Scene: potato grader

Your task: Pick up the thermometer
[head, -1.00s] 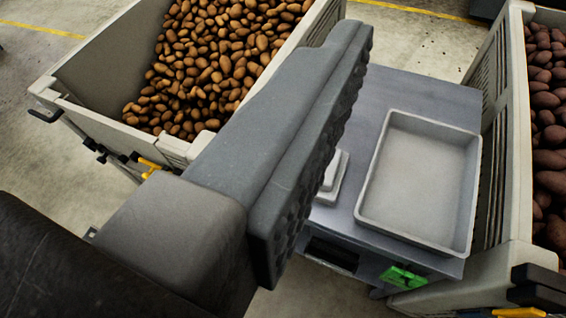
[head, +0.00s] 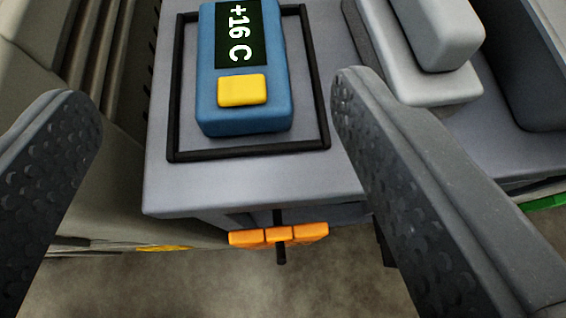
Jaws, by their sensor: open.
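The thermometer (head: 243,112) is a blue block with a dark display reading "+16 C" and a yellow button. It lies inside a black rectangular frame (head: 250,150) on a grey table top (head: 180,188), and its far end is cut off by the picture's top edge. My gripper (head: 210,100) is open, with one dark studded finger at the left and one at the right. Nothing is held between the fingers. In the picture the thermometer lies between them, toward the top. I cannot tell how far the fingertips are above the table.
A light grey object (head: 425,70) stands on the table right of the thermometer, close to my right finger. A slatted bin wall (head: 85,75) stands at the left. An orange handle (head: 278,235) sticks out below the table's near edge. Bare floor (head: 200,285) shows below.

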